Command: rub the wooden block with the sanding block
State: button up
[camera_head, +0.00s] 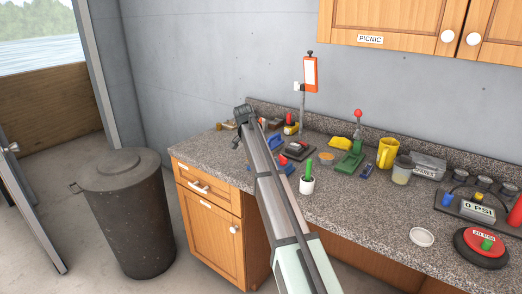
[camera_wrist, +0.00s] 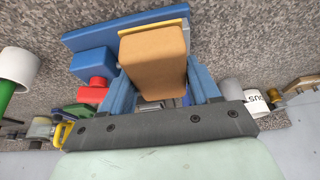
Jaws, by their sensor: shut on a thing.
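In the wrist view my gripper (camera_wrist: 160,92) is shut on a tan-brown block with rounded edges (camera_wrist: 152,60), which looks like the sanding block. Its blue fingers lie on either side of it. A thin pale yellow edge (camera_wrist: 182,27) shows just behind the block, beside a long blue bar (camera_wrist: 85,38); it may be part of the wooden block, but most of it is hidden. I cannot tell whether the held block touches it. In the head view my arm hides the gripper and held block, and blue parts (camera_head: 287,168) show beside the arm on the counter.
The speckled counter (camera_head: 345,205) holds a white cup with a green item (camera_head: 306,186), a green tool with a red knob (camera_head: 350,160), a yellow mug (camera_head: 388,152) and a jar (camera_head: 402,170). A wall stands behind. The front middle of the counter is clear.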

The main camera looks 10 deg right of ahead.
jog(key=w+d, duration=0.5)
jog(key=shift+w+d, duration=0.1)
jog(key=shift+w, duration=0.1)
jog(key=shift+w+d+r, duration=0.1)
notch_tip(320, 180, up, 8)
dwell(0.7)
